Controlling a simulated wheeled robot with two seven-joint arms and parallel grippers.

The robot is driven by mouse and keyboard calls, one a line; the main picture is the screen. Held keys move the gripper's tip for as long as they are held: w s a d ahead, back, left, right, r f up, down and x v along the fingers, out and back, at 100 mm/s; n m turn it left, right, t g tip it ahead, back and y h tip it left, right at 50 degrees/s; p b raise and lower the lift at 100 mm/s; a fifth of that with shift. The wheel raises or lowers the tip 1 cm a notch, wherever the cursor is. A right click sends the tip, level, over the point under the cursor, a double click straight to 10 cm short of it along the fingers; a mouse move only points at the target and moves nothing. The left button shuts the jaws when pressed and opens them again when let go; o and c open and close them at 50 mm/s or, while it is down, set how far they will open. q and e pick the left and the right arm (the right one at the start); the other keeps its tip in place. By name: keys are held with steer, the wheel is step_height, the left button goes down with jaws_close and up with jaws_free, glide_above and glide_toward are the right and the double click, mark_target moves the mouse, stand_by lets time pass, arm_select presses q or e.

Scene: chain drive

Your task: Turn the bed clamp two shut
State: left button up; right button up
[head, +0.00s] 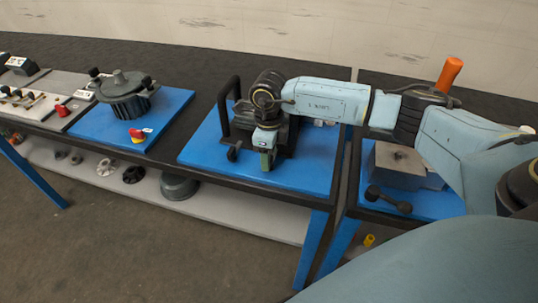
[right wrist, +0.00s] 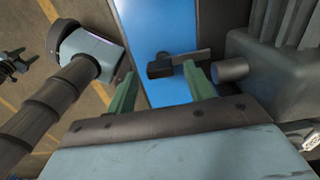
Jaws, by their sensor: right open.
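My right gripper (head: 266,158) points down at the front of a dark machine (head: 288,132) on the middle blue base plate. In the right wrist view its two green fingers (right wrist: 162,88) are apart, with nothing held between them. A short dark lever with a block-like end (right wrist: 178,63), which looks like a bed clamp, lies just beyond the fingertips, over the blue plate. I cannot tell its number. A grey round stub (right wrist: 230,70) sits beside the right finger. In the head view my gripper and wrist hide the lever.
A black loop handle (head: 224,103) stands left of my wrist. Ribbed grey housing (right wrist: 285,78) is close on the right in the wrist view. A grey block unit (head: 397,167) with an orange grip (head: 449,74) is on the right. The left blue plate holds a round pot (head: 124,92).

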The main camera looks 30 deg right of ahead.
step_height(320, 180, up, 12)
steer(key=shift+r, duration=0.15)
stand_by(0.6)
